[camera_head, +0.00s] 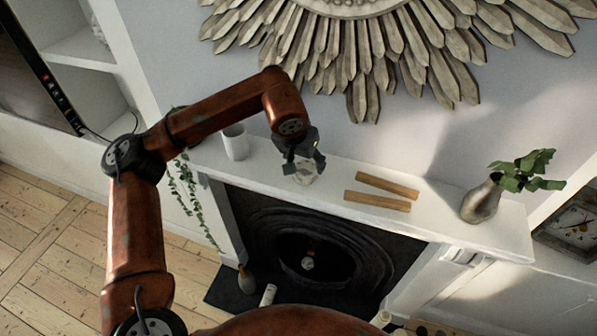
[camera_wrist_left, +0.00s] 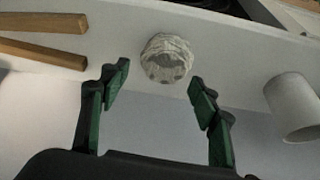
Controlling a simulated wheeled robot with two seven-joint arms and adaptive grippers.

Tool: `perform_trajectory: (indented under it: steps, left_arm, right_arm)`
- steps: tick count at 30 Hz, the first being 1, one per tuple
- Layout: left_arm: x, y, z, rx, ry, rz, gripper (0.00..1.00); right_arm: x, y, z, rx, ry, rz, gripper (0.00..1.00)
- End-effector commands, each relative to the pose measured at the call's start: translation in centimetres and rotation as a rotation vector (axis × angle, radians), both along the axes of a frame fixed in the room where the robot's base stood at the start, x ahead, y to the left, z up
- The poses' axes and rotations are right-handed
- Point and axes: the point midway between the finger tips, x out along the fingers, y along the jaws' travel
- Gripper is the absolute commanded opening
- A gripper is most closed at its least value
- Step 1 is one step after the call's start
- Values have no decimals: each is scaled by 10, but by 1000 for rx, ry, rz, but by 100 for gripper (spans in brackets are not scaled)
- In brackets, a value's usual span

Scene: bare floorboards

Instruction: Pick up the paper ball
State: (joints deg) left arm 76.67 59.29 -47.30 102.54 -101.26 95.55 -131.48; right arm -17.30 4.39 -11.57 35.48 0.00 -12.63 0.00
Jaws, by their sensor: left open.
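The crumpled, whitish paper ball (camera_head: 305,174) is on the white mantel shelf, partly hidden behind my left gripper in the head view. In the left wrist view the paper ball (camera_wrist_left: 167,58) lies just beyond the fingertips, about midway between them. My left gripper (camera_head: 303,160) is open and empty, above the shelf. Its two green and black fingers (camera_wrist_left: 160,82) are spread wide on either side of the ball's line, with no visible contact. My right gripper is not in view.
Two wooden sticks (camera_head: 377,200) lie on the shelf right of the ball. A white cup (camera_head: 236,142) stands to its left. A vase with leaves (camera_head: 482,201) stands near the right end. A sunburst frame (camera_head: 385,50) hangs behind. The dark fireplace (camera_head: 300,245) is below.

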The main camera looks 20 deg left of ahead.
Motion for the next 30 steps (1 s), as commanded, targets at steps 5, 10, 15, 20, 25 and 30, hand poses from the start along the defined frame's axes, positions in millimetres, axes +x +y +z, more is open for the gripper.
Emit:
perform_trajectory:
  steps: [5,10,15,20,25,30]
  left_arm:
    - [6,4,-17,0,4,3,70]
    - [15,7,-40,-1,2,3,75]
    - [20,7,-52,-1,-1,3,75]
    - [20,6,-53,-1,-1,2,75]
    - [20,6,-53,0,-1,3,67]
    - [20,6,-53,0,-1,3,55]
  right_arm:
    - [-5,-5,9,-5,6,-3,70]
    - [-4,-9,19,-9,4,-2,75]
    - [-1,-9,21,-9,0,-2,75]
    - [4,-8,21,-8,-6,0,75]
    - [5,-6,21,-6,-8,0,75]
    - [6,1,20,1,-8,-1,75]
